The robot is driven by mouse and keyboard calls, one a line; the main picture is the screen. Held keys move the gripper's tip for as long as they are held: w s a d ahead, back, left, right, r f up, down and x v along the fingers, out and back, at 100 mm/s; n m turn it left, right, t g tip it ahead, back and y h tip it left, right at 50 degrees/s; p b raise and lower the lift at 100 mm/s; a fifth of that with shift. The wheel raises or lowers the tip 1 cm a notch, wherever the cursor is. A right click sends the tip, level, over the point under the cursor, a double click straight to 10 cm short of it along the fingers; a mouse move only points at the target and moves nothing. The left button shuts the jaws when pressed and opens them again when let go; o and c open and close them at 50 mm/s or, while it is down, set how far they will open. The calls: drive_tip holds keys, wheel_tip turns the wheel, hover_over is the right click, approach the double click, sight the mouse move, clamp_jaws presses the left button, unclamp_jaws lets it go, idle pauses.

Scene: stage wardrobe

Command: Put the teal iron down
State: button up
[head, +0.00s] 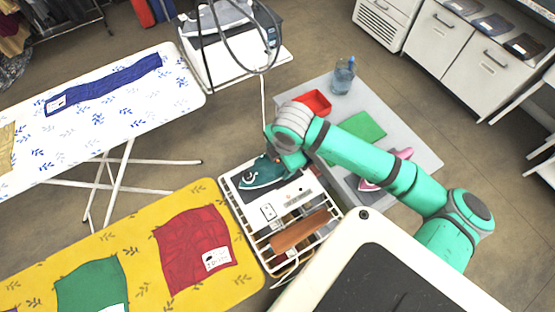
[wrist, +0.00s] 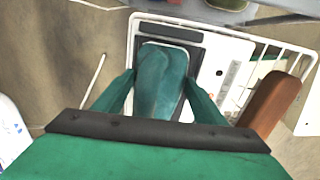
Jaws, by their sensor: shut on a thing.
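The teal iron (head: 258,172) is above or on the upper end of a white wire rack (head: 233,212), over a white panel with a dark-framed pad. In the wrist view the iron (wrist: 160,80) fills the space between the two fingers. My gripper (head: 278,160) is shut on it, with a finger on each side (wrist: 158,97). I cannot tell whether the iron's base touches the surface below. The iron's lower part is hidden by my gripper in the wrist view.
A brown block (head: 300,232) lies in the rack's lower half. A yellow ironing board (head: 150,245) stands at left with a red cloth.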

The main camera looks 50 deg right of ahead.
drive_tip(key=shift+s+d+f, duration=0.1)
drive_tip(key=shift+s+d, duration=0.05)
drive_tip(key=shift+s, duration=0.1)
drive_tip(key=o, duration=1.9)
drive_tip(key=shift+c, duration=0.2)
drive_tip(key=shift+r, duration=0.4)
wheel_tip(320, 180, up, 11)
drive_tip(key=s, duration=0.2)
drive_tip(key=shift+a, duration=0.45)
drive_tip(key=shift+r, duration=0.1)
